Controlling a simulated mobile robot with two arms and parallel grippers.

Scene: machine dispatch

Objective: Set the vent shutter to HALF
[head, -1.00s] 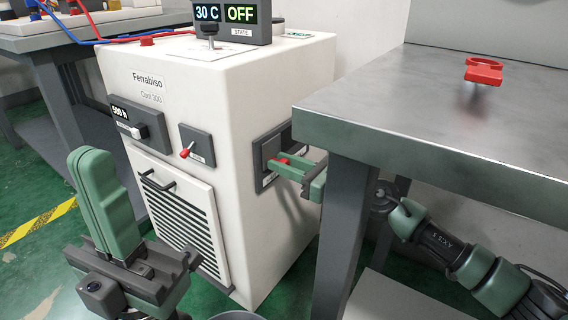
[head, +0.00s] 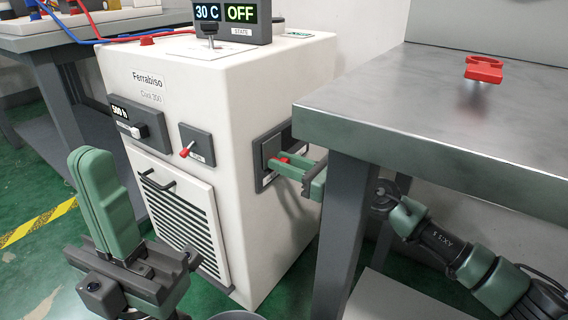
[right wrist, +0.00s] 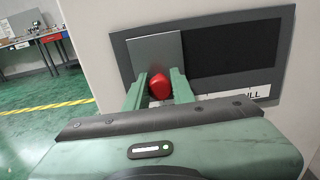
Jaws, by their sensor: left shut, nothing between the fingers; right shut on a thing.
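The vent shutter is a grey sliding plate (right wrist: 155,62) with a red knob (right wrist: 159,86), set in a dark frame on the machine's right side. In the right wrist view the plate covers the left part of the frame, and the dark opening (right wrist: 232,50) shows to its right. A label under the opening ends in "ULL"; the rest is hidden by my gripper. My right gripper (right wrist: 159,90) is shut on the red knob, which also shows in the head view (head: 283,158). My left gripper (head: 92,158) is shut and empty in front of the machine.
The white Ferrabiso machine (head: 180,75) reads "30 C" and "OFF" on its display (head: 225,13). A metal table (head: 430,110) with a red part (head: 483,69) stands close to the right of the shutter, above my right arm. A front lever (head: 187,149) and louvred panel (head: 185,225) face my left gripper.

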